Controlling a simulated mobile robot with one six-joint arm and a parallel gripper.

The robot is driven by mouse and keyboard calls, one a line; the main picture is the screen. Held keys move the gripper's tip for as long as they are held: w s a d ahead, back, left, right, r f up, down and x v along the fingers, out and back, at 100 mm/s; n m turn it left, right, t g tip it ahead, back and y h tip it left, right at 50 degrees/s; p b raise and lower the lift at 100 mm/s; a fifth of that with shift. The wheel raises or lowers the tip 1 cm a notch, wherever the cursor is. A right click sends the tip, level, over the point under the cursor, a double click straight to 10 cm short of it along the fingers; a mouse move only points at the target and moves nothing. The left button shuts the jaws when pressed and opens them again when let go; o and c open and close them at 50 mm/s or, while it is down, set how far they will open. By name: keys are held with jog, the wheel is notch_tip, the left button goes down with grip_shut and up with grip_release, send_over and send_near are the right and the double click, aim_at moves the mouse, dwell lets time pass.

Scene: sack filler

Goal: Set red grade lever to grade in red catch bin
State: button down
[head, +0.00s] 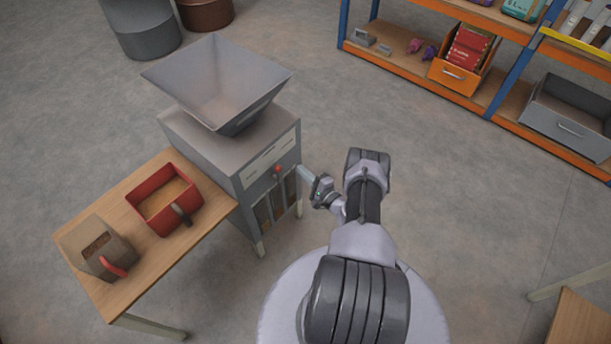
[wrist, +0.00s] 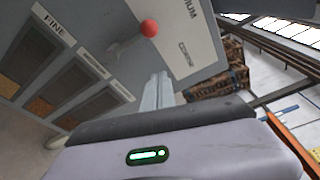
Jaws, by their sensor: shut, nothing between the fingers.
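The red-knobbed grade lever (head: 278,169) is on the front of the grey sack filler (head: 215,140). In the wrist view its red knob (wrist: 149,28) stands out on a short rod, near plate lettering ending in "IUM", with another word beyond it. The exact setting is unclear. My gripper (head: 304,172) is shut and empty, beside the machine's front, to the right of the knob. In the wrist view its fingertips (wrist: 158,88) show below the knob, apart from it. The red catch bin (head: 152,226) is on the wooden table and holds tan, fine-looking material.
Grain windows (wrist: 75,95) lie under labels, one reading "FINE". A hopper (head: 215,85) tops the machine. A container with a red handle (head: 113,267) stands on the table (head: 150,285). Shelving (head: 490,95) is at the back right. Open floor lies between the machine and shelving.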

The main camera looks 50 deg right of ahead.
jog(key=w, duration=0.2)
jog(key=w+b, duration=0.1)
jog(key=w, duration=0.1)
jog(key=w+b, duration=0.1)
jog(key=shift+w+d+f, duration=0.25)
jog(key=shift+w+f, duration=0.1)
jog(key=shift+w, duration=0.05)
jog(key=a, duration=0.1)
jog(key=a+r, duration=0.1)
jog(key=s+a+p, duration=0.1)
jog(key=shift+a+r, duration=0.1)
jog(key=shift+r, duration=0.2)
jog(key=shift+s+a, duration=0.1)
jog(key=shift+a, duration=0.1)
